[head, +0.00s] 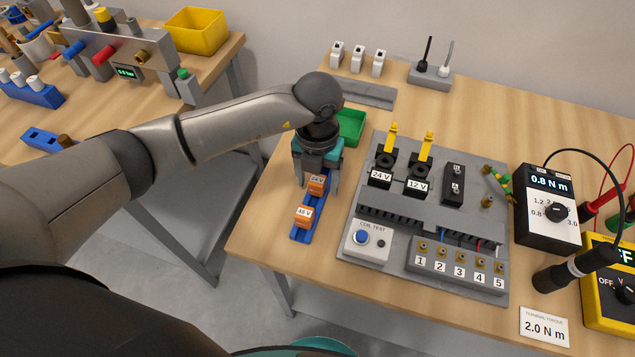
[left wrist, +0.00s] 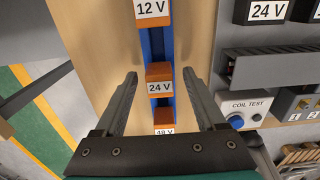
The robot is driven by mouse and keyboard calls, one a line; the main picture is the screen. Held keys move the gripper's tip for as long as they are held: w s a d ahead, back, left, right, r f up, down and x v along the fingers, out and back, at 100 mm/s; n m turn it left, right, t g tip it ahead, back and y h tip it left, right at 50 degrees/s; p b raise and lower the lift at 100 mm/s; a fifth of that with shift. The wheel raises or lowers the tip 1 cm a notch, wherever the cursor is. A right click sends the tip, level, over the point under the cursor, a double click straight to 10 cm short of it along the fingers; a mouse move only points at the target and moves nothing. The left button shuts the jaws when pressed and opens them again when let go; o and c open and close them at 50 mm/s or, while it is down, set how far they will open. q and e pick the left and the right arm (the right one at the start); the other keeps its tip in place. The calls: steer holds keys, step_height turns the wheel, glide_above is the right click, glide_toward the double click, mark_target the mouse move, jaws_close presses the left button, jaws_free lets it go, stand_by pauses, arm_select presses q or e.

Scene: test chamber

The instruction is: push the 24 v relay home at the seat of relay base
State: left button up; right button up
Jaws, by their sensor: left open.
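The orange 24 V relay (head: 316,187) sits on a blue rail (head: 301,236) on the table. In the left wrist view the 24 V relay (left wrist: 159,82) lies between the spread fingers of my left gripper (left wrist: 160,85), with gaps on both sides. In the head view my left gripper (head: 318,180) is open, pointing down over the rail. The black relay base marked 24 V (head: 381,166) is to the right on a grey panel, with a raised yellow lever (head: 390,138); its seat looks empty. My right gripper is not in view.
An orange 48 V relay (head: 306,216) and a 12 V relay (left wrist: 152,10) share the rail. A 12 V base (head: 417,180) stands beside the 24 V one. A green bin (head: 352,127) is behind my gripper. The coil test box (head: 368,243) is at the panel's near left.

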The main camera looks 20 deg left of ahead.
arm_select(q)
steer(key=shift+c, duration=0.3)
jaws_close()
stand_by(0.3)
